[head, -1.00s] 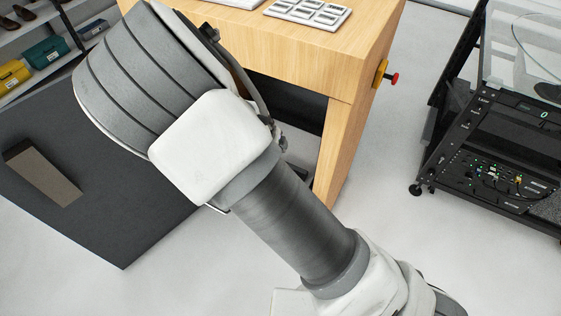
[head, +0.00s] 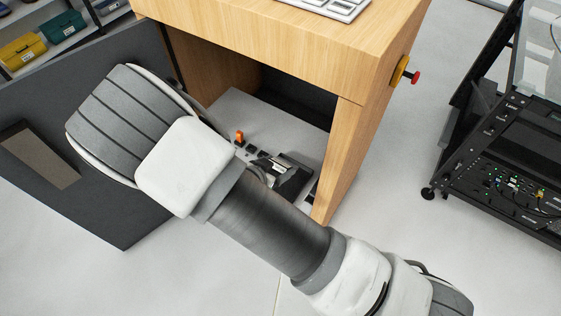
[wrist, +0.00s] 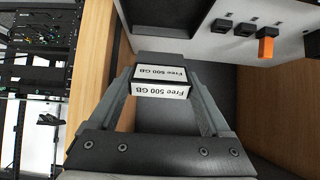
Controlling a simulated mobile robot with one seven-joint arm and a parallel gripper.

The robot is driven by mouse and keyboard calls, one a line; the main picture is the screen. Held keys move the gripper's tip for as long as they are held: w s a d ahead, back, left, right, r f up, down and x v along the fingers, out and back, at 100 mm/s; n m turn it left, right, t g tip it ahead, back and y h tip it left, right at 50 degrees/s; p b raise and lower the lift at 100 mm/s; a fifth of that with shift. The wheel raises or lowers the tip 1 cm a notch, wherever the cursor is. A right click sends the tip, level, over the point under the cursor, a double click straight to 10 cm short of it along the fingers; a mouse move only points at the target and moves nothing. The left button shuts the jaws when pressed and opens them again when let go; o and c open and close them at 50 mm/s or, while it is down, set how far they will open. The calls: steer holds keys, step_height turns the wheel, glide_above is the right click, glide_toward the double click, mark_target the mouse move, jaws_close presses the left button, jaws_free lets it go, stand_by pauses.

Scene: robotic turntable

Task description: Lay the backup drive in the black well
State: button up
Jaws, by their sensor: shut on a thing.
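The backup drive (wrist: 160,91), a small dark block with white "Free 500 GB" labels, sits between the fingers of my gripper (wrist: 160,78) in the wrist view. The gripper is shut on it. A black recess (wrist: 172,18), which looks like the black well, lies in the pale grey panel just beyond the drive. The drive appears in front of it, and I cannot tell how far apart they are. In the head view my gripper (head: 286,176) is at the open cabinet, partly hidden by my arm.
The wooden cabinet (head: 340,150) has its dark grey door (head: 100,205) swung open at left. The grey panel (head: 262,115) inside carries small black pieces and an orange one (head: 240,136). Wooden side walls flank the opening. A black equipment rack (head: 500,150) stands at right.

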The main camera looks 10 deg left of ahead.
steer(key=shift+f+b, duration=3.2)
steer(key=shift+f, duration=0.05)
steer(key=o, duration=1.3)
steer(key=shift+c, duration=0.2)
steer(key=shift+s, duration=0.1)
steer(key=p+v, duration=0.5)
steer(key=v, duration=1.2)
steer(key=shift+r, duration=0.15)
